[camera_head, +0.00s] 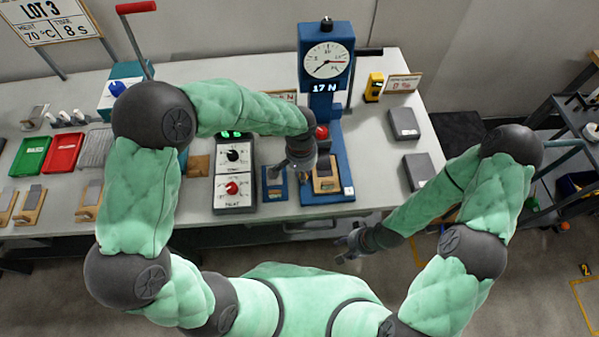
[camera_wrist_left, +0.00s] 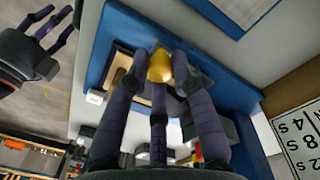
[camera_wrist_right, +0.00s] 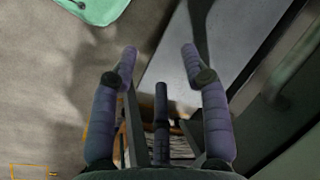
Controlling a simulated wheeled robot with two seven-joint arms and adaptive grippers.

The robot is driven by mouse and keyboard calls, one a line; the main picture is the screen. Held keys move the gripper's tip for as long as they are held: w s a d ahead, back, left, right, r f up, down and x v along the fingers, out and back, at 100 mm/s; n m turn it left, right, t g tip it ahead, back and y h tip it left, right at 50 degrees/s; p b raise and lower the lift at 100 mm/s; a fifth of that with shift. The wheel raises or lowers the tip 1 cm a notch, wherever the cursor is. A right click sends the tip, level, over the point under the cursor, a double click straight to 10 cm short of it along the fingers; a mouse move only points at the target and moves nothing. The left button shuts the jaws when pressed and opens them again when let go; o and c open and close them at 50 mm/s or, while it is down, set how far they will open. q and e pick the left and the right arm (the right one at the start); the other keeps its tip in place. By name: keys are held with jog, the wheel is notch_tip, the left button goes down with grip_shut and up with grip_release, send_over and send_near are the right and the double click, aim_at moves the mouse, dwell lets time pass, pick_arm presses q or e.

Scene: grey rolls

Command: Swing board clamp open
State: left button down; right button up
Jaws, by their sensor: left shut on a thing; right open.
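The blue test stand (camera_head: 340,150) has a round dial (camera_head: 326,60) and a display reading 17 N. On its base lies a wooden board (camera_head: 326,184) with a grey part on it; the board's edge also shows in the left wrist view (camera_wrist_left: 118,75). My left gripper (camera_head: 301,160) is over the base, beside the board. In the left wrist view its fingers (camera_wrist_left: 165,70) are shut around a yellow knob (camera_wrist_left: 160,66), which seems to belong to the clamp. The clamp's arm is mostly hidden by my fingers. My right gripper (camera_head: 350,246) is open and empty in front of the table.
A control box (camera_head: 234,176) with two dials stands left of the stand, with a small blue tray (camera_head: 275,188) between them. Grey blocks (camera_head: 403,124) lie to the right. Green (camera_head: 30,156) and red (camera_head: 64,153) trays are at far left. A yellow device (camera_head: 374,87) stands behind right.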

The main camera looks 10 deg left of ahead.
pick_arm(q)
jog(key=shift+d+n, duration=0.25)
jog(key=shift+n, duration=0.25)
jog(key=c, duration=1.1)
grip_release()
jog(key=shift+d, duration=0.1)
jog(key=shift+o, duration=0.2)
jog(key=shift+r, duration=0.55)
notch_tip(320, 180, up, 11)
jog(key=shift+a, duration=0.35)
jog(key=shift+f, duration=0.15)
